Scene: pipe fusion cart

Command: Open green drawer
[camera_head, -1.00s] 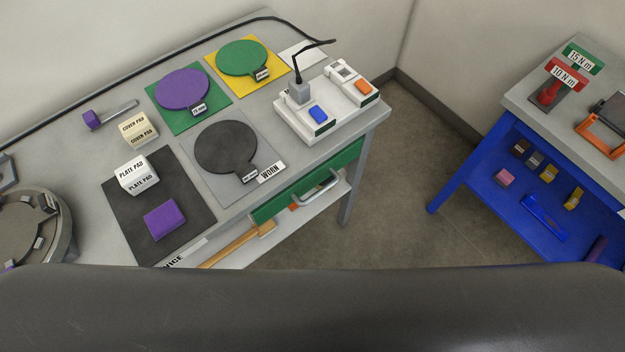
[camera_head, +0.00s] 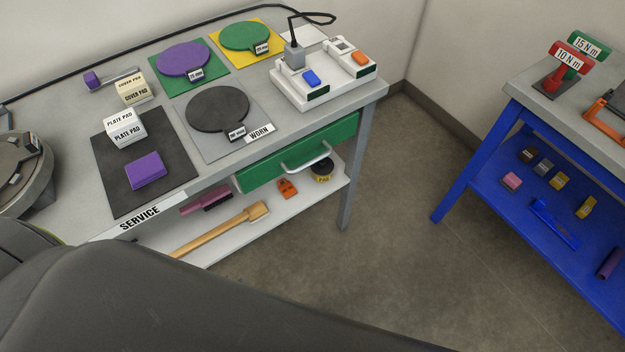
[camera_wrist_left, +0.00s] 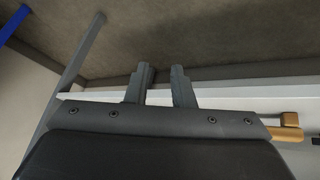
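The green drawer (camera_head: 262,172) sits under the right part of the grey service table, its front about level with the tabletop edge, so it looks shut. Its pale bar handle (camera_head: 310,160) is on the front and nothing touches it. My left gripper (camera_wrist_left: 161,80) shows in the left wrist view with two fingers apart and nothing between them. It is near the white lower shelf (camera_wrist_left: 222,93); the drawer and handle do not show in that view. In the head view my dark arm fills the bottom and hides the gripper. My right gripper is not in view.
The grey table leg (camera_head: 357,170) stands right of the drawer. A wooden mallet (camera_head: 220,228), an orange item (camera_head: 287,188) and a black-yellow roll (camera_head: 322,171) lie on the lower shelf. Open floor (camera_head: 400,240) separates this table from the blue-framed table (camera_head: 470,160).

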